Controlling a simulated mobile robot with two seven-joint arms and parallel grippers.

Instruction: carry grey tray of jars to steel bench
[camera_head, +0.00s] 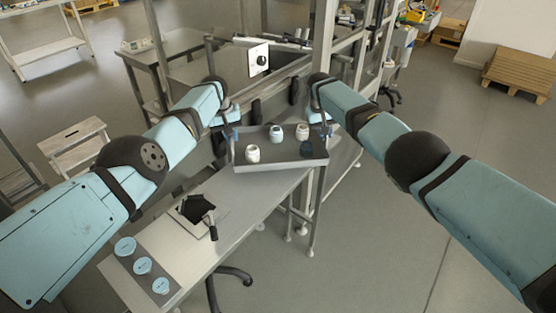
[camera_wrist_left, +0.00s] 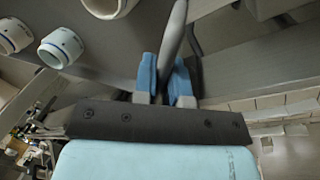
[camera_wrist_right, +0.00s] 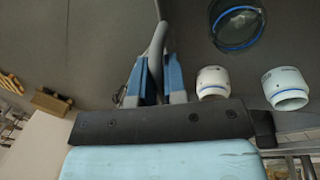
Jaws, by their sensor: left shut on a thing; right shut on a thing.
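The grey tray (camera_head: 284,163) is level at the far end of a long pale metal bench (camera_head: 225,240); I cannot tell if it touches. It holds white jars with blue bands (camera_head: 252,154) (camera_head: 276,134) (camera_head: 302,132) and a dark jar (camera_head: 307,150), all upright. My left gripper (camera_head: 231,134) is shut on the tray's left handle, seen in the left wrist view (camera_wrist_left: 174,35). My right gripper (camera_head: 325,129) is shut on the right handle, seen in the right wrist view (camera_wrist_right: 157,45). Jars also show in both wrist views (camera_wrist_left: 62,47) (camera_wrist_right: 213,82).
Blue lids (camera_head: 142,266) lie on a dark mat at the bench's near end. A dark item with a handled tool (camera_head: 200,210) lies mid-bench. A metal frame with shelves rises behind the tray. A wooden step stool (camera_head: 78,145) stands left. The floor at right is open.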

